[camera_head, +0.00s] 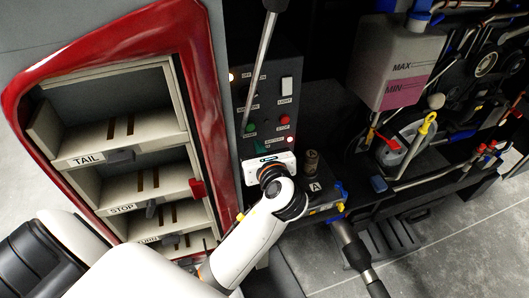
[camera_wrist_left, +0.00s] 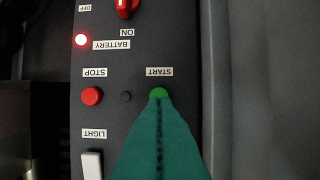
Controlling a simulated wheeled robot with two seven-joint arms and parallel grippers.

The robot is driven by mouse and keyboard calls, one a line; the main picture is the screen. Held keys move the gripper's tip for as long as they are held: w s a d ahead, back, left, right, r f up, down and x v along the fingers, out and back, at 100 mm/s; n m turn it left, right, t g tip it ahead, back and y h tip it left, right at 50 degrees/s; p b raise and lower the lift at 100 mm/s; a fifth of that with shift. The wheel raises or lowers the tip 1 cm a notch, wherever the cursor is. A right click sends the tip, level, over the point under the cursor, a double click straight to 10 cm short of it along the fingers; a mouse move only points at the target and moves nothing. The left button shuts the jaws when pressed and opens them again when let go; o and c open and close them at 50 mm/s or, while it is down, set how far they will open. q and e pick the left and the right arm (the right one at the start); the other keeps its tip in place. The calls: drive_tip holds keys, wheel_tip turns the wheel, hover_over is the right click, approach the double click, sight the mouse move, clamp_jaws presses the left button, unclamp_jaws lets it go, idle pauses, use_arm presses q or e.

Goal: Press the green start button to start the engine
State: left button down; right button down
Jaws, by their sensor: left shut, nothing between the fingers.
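The green start button (camera_head: 250,127) is on the left of the dark control panel (camera_head: 265,100), beside the red stop button (camera_head: 284,119). In the wrist view the panel appears upside down. There the start button (camera_wrist_left: 159,93) is partly covered by the teal fingertips of my left gripper (camera_wrist_left: 160,100). The fingers are shut and empty, pointing at the button; whether they touch it I cannot tell. In the head view my left gripper (camera_head: 264,147) is at the lower part of the panel, its fingertips hard to make out. My right gripper is not in view.
A red battery lamp (camera_wrist_left: 81,40) is lit near the stop button (camera_wrist_left: 92,96). A white light switch (camera_head: 287,88) is above. A long grey lever (camera_head: 260,60) crosses the panel's front. A red-framed shelf (camera_head: 205,100) stands left; a fluid tank (camera_head: 400,62) is right.

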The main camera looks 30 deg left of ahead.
sight(250, 128)
use_arm(q)
drive_tip(key=shift+r+p+x, duration=0.2)
drive_tip(key=shift+p+x, duration=0.15)
drive_tip(key=shift+x, duration=0.7)
drive_tip(key=shift+r+p+x, duration=0.15)
drive_tip(key=shift+p+x, duration=0.15)
drive_tip(key=shift+x, duration=0.7)
drive_tip(key=shift+r+p+x, duration=0.2)
drive_tip(key=shift+p+x, duration=0.15)
drive_tip(key=shift+x, duration=0.7)
drive_tip(key=shift+w+a, duration=0.15)
